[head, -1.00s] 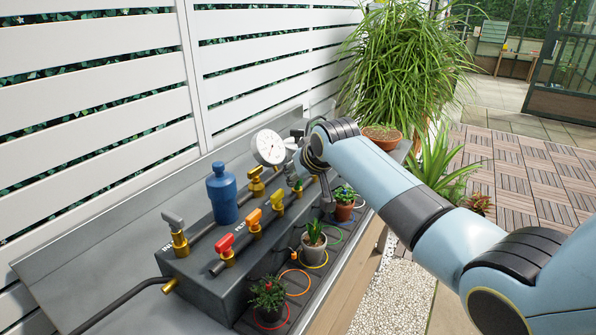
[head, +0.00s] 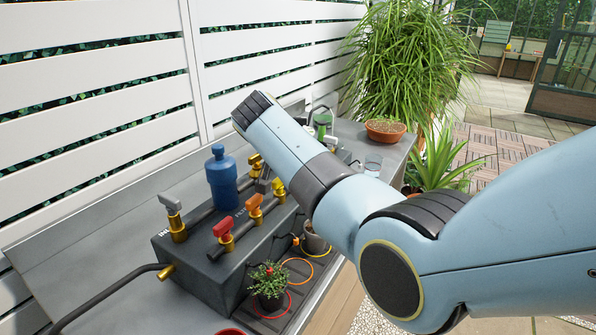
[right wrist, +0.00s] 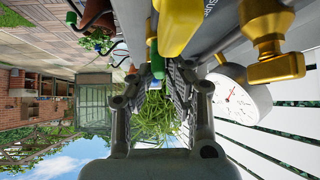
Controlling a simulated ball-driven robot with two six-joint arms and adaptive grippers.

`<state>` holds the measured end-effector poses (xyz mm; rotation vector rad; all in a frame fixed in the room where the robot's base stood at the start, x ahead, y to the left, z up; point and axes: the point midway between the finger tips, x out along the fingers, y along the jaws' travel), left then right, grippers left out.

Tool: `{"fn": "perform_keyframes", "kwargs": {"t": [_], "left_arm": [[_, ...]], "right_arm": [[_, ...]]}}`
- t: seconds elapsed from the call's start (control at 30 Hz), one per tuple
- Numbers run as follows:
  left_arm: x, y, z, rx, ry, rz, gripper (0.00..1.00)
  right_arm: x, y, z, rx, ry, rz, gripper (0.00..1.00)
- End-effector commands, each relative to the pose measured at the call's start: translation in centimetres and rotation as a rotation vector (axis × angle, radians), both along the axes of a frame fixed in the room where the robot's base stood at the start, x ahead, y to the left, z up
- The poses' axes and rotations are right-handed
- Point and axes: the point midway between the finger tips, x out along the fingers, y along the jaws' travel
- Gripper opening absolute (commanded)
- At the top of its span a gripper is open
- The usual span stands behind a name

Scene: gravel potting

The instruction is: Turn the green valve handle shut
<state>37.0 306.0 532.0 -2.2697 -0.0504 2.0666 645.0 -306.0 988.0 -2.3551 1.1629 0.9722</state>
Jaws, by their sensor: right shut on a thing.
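The green valve handle (right wrist: 154,60) shows in the right wrist view between the fingertips of my right gripper (right wrist: 158,72), which is shut on it. The handle is small there and partly covered by the fingers. In the head view my right arm hides it, and only a grey bit of the gripper (head: 262,186) shows beside the yellow handle (head: 279,186). That yellow handle looms large close to the fingers in the right wrist view (right wrist: 180,24). The valves sit on a grey manifold block (head: 195,268). My left gripper is in neither view.
Orange (head: 254,204), red (head: 222,227) and grey (head: 170,203) valve handles and a blue canister (head: 221,180) crowd the block. A dial gauge (right wrist: 236,95) is close beside the fingers. A potted plant (head: 268,283) stands in front. A white slatted fence (head: 90,80) is behind.

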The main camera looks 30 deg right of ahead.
Motion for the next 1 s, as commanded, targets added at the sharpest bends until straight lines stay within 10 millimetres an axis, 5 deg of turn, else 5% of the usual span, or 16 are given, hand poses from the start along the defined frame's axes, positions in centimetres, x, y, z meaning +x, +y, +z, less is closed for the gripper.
{"fn": "perform_keyframes", "kwargs": {"t": [0.3,0.83,0.87,1.0], "left_arm": [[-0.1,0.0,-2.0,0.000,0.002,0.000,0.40],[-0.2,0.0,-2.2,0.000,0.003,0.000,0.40],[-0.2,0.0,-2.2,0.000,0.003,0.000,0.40],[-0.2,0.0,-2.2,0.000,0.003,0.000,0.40]], "right_arm": [[0.0,-0.1,-0.2,-0.002,0.003,-0.117,0.00],[0.0,0.0,-0.1,-0.002,0.004,-0.138,0.00],[0.0,0.0,-0.1,-0.002,0.004,-0.138,0.17],[0.0,0.0,-0.1,-0.002,0.004,-0.137,0.35]]}}
